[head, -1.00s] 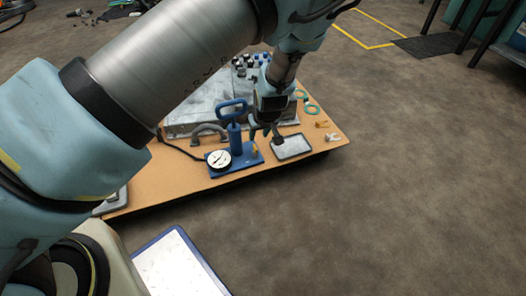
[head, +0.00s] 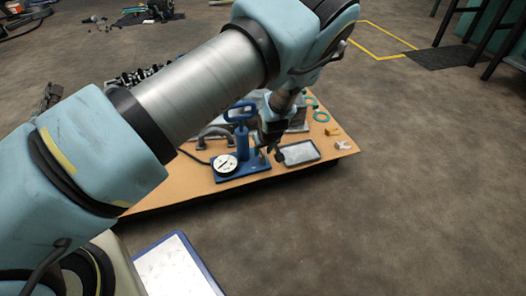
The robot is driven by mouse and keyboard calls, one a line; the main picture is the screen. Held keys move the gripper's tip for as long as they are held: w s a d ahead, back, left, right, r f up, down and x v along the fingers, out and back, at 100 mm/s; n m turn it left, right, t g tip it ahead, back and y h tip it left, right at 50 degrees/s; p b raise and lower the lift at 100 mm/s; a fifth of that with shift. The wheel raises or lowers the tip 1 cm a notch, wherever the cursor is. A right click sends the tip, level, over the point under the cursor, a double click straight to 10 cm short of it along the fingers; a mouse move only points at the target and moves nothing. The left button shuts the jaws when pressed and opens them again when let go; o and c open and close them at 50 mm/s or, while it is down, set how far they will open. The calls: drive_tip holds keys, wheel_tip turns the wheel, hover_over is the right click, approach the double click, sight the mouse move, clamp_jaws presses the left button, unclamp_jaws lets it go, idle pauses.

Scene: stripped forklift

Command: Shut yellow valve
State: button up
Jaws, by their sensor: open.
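A blue hand pump (head: 243,143) with a tall handle and a round white gauge (head: 225,165) stands on a blue base on the table. The yellow valve (head: 262,158) is a small upright piece at the right end of that base. It is small and partly hidden by my gripper, so its exact turn cannot be told. My gripper (head: 270,152) points down over the right end of the base, close beside the valve. Its jaws are open and hold nothing. Whether a finger touches the valve cannot be told.
A grey tray (head: 300,153) lies just right of my gripper. A small yellow piece (head: 332,131), a pale fitting (head: 343,146) and green rings (head: 320,116) lie at the table's right. A black hose runs left from the pump. The floor right of the table (head: 345,152) is clear.

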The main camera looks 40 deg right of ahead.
clamp_jaws()
idle(0.4)
drive_tip(key=shift+m, duration=0.3)
drive_tip(key=m+g+h, duration=0.1)
drive_tip(key=m, duration=0.2)
drive_tip(key=shift+w+a+b, duration=0.1)
drive_tip(key=shift+a+b, duration=0.05)
drive_tip(key=shift+b, duration=0.25)
drive_tip(key=m+g+h, duration=0.1)
drive_tip(key=m, duration=0.3)
drive_tip(key=shift+w+r+p, duration=0.1)
drive_tip(key=shift+p, duration=0.25)
drive_tip(key=m, duration=0.2)
drive_tip(key=m+g+h+p, duration=0.1)
drive_tip(key=m, duration=0.1)
drive_tip(key=shift+w+m+g, duration=0.1)
drive_tip(key=shift+m+g, duration=0.2)
drive_tip(key=m+g, duration=0.1)
drive_tip(key=m, duration=0.3)
drive_tip(key=shift+g+p, duration=0.3)
drive_tip(key=shift+p, duration=0.05)
drive_tip(key=shift+m, duration=0.3)
